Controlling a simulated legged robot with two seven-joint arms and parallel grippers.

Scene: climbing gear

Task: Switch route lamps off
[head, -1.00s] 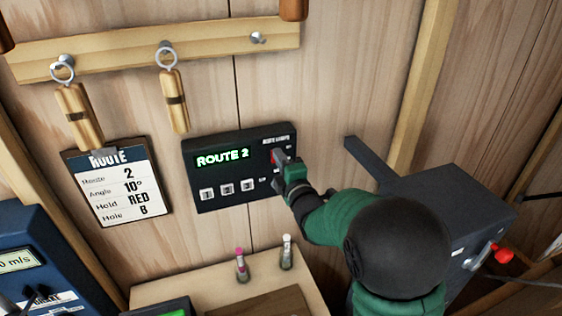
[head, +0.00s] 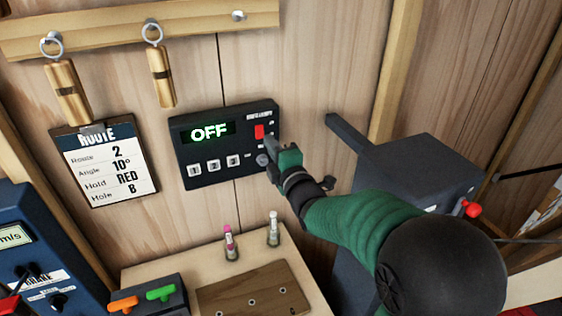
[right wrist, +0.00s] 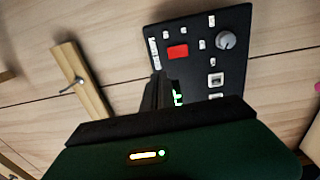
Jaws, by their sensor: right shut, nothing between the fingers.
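The route lamp panel (head: 213,164) is a dark box on the wooden wall. Its display (head: 209,132) reads OFF in green letters. The red switch (head: 259,131) sits at the panel's upper right and also shows in the right wrist view (right wrist: 178,52). Buttons 1, 2 and 3 (head: 214,164) run along the lower part. A grey knob (right wrist: 226,40) shows in the right wrist view. My right gripper (head: 270,146) is shut and empty, just below and right of the red switch. My left gripper is not in view.
A route card (head: 104,163) hangs left of the panel, under a wooden peg rail (head: 110,28) with hanging brass-coloured pieces. A blue machine (head: 38,250) stands lower left. A grey box with a red knob (head: 420,172) stands right. A bench (head: 185,248) lies below.

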